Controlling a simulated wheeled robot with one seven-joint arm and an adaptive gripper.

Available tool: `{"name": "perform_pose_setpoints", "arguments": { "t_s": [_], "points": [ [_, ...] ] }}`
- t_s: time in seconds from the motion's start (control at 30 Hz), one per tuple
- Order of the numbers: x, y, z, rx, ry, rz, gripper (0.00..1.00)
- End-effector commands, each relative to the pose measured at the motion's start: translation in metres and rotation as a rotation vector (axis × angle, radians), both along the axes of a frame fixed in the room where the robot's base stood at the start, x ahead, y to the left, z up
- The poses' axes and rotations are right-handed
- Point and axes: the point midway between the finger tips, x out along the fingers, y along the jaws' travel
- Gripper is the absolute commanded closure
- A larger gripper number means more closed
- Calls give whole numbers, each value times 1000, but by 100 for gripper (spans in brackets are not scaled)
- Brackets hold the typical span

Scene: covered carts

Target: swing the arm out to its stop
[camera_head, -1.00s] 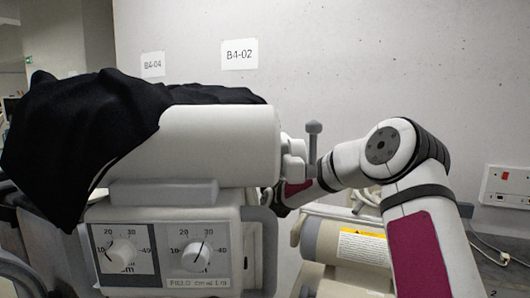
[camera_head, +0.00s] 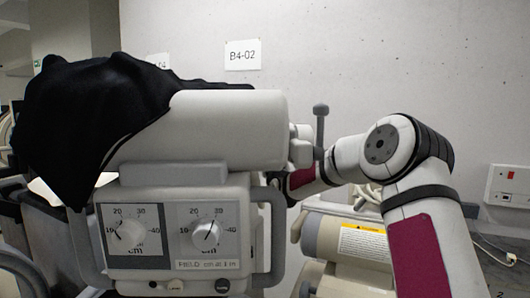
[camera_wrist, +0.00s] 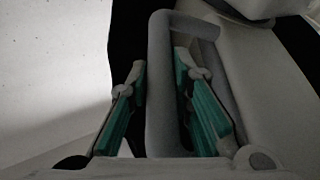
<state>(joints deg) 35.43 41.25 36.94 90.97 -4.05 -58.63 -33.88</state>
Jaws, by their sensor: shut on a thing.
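The swing arm carries a white cylindrical head (camera_head: 225,130) with a grey control box (camera_head: 178,271) below it, in the middle left of the head view. The box has two dials and grey loop handles at its sides, the right one (camera_head: 276,235) nearest my arm. In the wrist view, my gripper (camera_wrist: 160,66) is shut on a grey handle bar (camera_wrist: 162,110), a teal-padded finger on each side. In the head view my gripper is hidden behind the head and box, so I cannot tell there which bar it holds.
A black cloth (camera_head: 75,120) drapes over the left of the head. A beige unit with a yellow label (camera_head: 362,243) stands low behind my arm. A wall socket panel (camera_head: 508,185) and loose cables are at the right. The pale wall (camera_head: 400,60) closes the back.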

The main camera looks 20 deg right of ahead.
Motion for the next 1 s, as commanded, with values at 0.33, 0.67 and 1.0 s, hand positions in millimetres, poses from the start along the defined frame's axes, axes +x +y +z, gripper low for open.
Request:
{"name": "perform_pose_setpoints", "arguments": {
  "t_s": [0.33,0.67,1.0],
  "points": [
    [-1,-10,0,1,0,-14,74],
    [0,-6,0,1,0,-8,60],
    [-24,0,-9,-1,1,-7,60]
  ]
}}
